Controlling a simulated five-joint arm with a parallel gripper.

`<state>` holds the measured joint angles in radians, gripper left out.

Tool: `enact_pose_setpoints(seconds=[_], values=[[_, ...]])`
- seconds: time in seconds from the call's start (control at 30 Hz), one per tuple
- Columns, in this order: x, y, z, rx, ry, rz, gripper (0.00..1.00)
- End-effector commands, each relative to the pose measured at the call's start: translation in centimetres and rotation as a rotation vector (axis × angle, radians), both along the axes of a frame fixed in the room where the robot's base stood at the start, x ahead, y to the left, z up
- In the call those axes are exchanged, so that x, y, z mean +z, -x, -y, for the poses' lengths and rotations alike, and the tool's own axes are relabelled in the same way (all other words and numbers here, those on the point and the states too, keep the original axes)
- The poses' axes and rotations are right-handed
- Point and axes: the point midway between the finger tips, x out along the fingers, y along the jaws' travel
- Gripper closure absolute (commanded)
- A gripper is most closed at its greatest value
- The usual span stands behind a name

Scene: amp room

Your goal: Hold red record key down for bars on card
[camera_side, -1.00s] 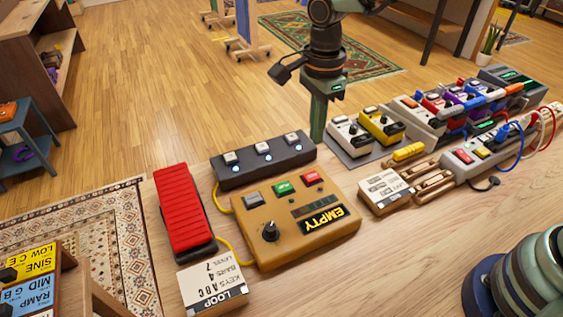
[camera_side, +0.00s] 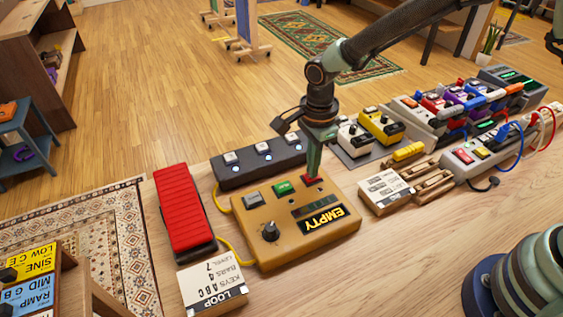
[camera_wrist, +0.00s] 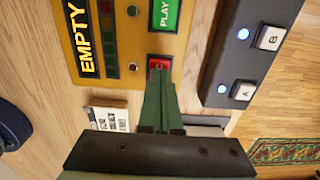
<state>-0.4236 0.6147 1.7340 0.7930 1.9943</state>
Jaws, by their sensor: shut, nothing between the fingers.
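The orange looper box (camera_side: 285,240) sits on the wooden bench with a display reading EMPTY. Its red record key (camera_side: 313,181) is at the upper right corner, beside the green PLAY key (camera_side: 283,188). My gripper (camera_side: 313,177) is shut and empty, pointing down, its tips at the red key; in the wrist view the tips (camera_wrist: 158,78) cover part of the red key (camera_wrist: 158,62). I cannot tell whether the key is pressed down.
A dark switch strip (camera_side: 263,163) with white keys stands just behind the looper. A red pedal (camera_side: 185,210) is on the left. Another white card (camera_side: 385,191) and several coloured pedals (camera_side: 440,107) stand to the right.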

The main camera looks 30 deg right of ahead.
Motion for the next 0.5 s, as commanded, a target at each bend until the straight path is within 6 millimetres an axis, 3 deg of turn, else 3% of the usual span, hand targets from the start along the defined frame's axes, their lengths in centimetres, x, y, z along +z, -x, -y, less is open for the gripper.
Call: enact_pose_setpoints(seconds=[0.27,0.5], values=[[-2.1,0.1,0.0,0.000,0.001,-0.003,1.00],[-2.2,0.2,0.1,0.000,0.002,-0.005,1.00]])
